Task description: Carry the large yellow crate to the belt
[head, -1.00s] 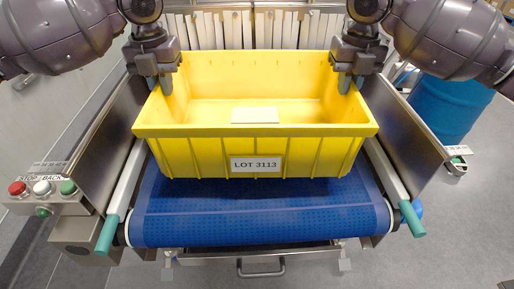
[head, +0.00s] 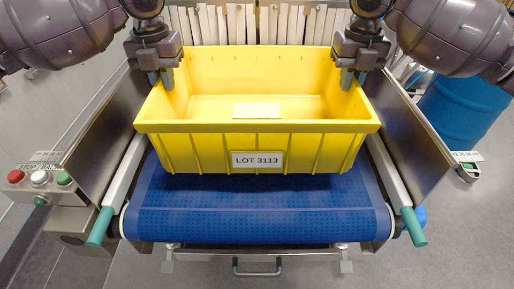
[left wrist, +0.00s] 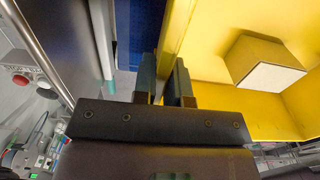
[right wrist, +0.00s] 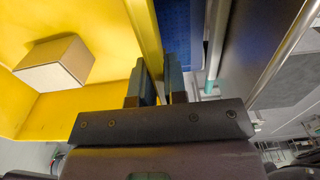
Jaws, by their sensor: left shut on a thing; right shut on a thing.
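The large yellow crate (head: 200,150) hangs level between my two grippers, over the blue belt (head: 260,215); I cannot tell whether its bottom touches the belt. Its front label reads LOT 3113, and a small box (head: 257,111) lies inside. My left gripper (head: 165,80) is shut on the crate's left wall. In the left wrist view its fingers (left wrist: 172,85) straddle the yellow wall (left wrist: 176,35). My right gripper (head: 349,80) is shut on the right wall. In the right wrist view its fingers (right wrist: 160,85) straddle the wall (right wrist: 146,40).
Metal side guards (head: 104,125) and rails with teal ends flank the belt. Pale strip curtains (head: 290,25) hang behind the crate. A button box (head: 42,185) stands at the left, a blue drum (head: 460,105) at the right.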

